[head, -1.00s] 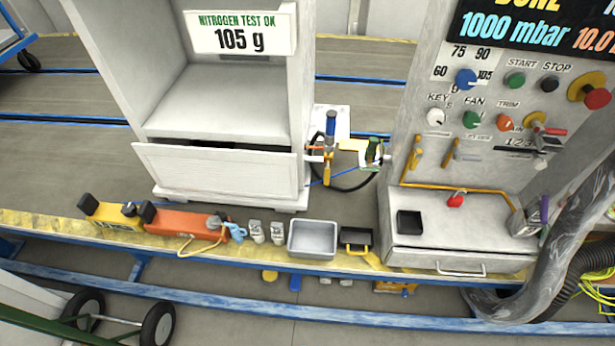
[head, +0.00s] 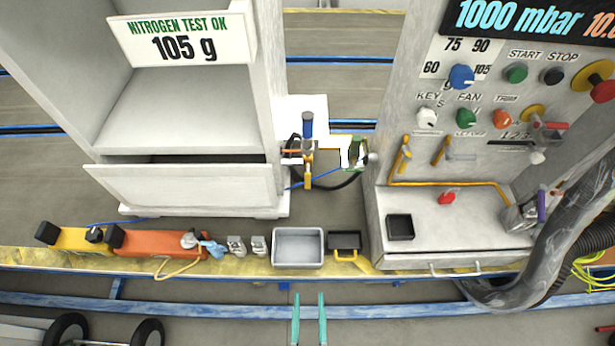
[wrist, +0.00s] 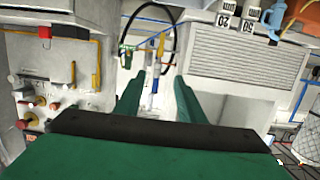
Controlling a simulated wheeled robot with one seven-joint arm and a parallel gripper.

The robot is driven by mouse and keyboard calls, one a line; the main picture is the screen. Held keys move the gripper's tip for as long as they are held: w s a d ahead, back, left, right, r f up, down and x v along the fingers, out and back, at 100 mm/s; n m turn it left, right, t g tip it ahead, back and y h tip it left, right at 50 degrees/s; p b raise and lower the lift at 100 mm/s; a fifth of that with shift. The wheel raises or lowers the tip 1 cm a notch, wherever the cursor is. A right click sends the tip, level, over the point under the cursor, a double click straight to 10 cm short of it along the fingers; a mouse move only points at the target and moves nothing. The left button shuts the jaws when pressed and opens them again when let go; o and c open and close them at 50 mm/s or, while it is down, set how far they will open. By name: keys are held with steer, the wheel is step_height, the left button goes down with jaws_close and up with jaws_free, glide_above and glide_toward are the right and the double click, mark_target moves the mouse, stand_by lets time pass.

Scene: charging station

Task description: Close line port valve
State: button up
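A line port fitting with a blue cylinder (head: 308,124) and a yellow lever (head: 308,172) stands between the white cabinet and the control console. The lever hangs roughly upright in the head view. The fitting also shows in the wrist view (wrist: 152,82), beyond and between my fingers, small and partly unclear. My gripper (head: 309,318) has two teal fingers, apart and empty, at the bottom of the head view. It is short of the fitting and touches nothing. Two other yellow levers (head: 401,155) (head: 440,151) are on the console face.
The console (head: 440,255) stands right, with a thick grey hose. The cabinet drawer (head: 185,187) is left.

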steer(key=w+f, duration=0.4)
steer(key=w, duration=0.1)
steer(key=t, duration=0.2)
glide_toward(307, 183)
steer(key=w, duration=1)
steer(key=shift+w+d+f, duration=0.15)
steer(key=shift+w+f, duration=0.05)
steer(key=shift+w, duration=0.1)
jaws_close()
